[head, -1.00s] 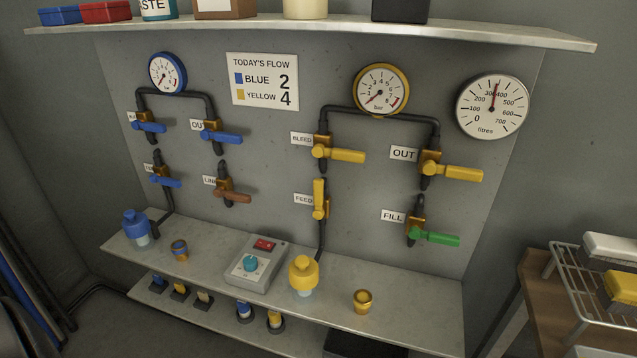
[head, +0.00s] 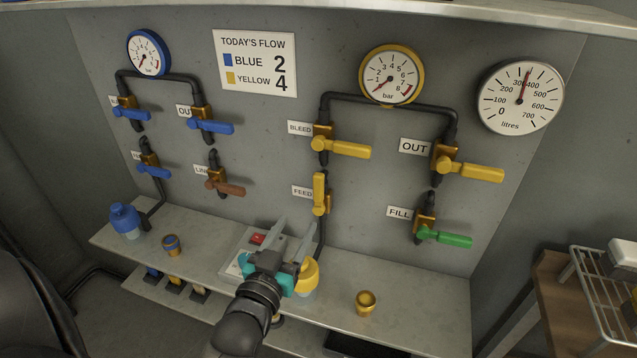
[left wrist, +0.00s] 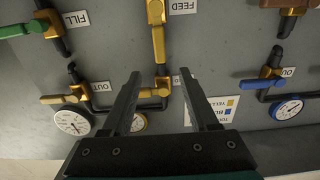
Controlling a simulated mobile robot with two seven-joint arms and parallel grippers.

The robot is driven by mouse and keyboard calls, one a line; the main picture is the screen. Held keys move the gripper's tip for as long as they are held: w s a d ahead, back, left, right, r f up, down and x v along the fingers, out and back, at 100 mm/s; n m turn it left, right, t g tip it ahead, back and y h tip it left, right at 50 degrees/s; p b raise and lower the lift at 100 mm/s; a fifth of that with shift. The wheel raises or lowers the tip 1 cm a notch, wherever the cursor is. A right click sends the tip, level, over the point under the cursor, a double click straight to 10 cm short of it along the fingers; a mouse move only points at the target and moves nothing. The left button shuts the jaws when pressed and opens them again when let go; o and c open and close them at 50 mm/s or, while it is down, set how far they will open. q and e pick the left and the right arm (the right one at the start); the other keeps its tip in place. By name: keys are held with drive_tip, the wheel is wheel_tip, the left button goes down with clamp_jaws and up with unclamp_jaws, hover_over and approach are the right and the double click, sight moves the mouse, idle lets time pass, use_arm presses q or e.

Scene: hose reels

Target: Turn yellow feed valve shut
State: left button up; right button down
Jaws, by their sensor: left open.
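The yellow feed valve (head: 320,194) is on the wall panel right of its FEED label, with its yellow lever upright along the pipe. It also shows in the left wrist view (left wrist: 158,42), where the picture is upside down. My left gripper (head: 291,228) is open and empty, in front of the panel, below and left of the feed valve in the head view. In the left wrist view its two fingers (left wrist: 156,92) stand apart, with the feed valve beyond them. I see no contact with the lever. My right gripper is not in view.
The yellow bleed valve (head: 340,148) is just above, lever sideways. The yellow out valve (head: 468,170) and green fill valve (head: 440,235) are to the right. A yellow bottle (head: 307,275), partly hidden by my gripper, and a brass cup (head: 366,302) stand on the shelf (head: 412,298).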

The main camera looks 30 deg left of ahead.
sight(317, 188)
use_arm(q)
drive_tip(key=b+x, duration=0.1)
drive_tip(key=x, duration=1.3)
drive_tip(key=shift+w+b, duration=0.3)
drive_tip(key=shift+b, duration=0.1)
clamp_jaws()
idle(0.9)
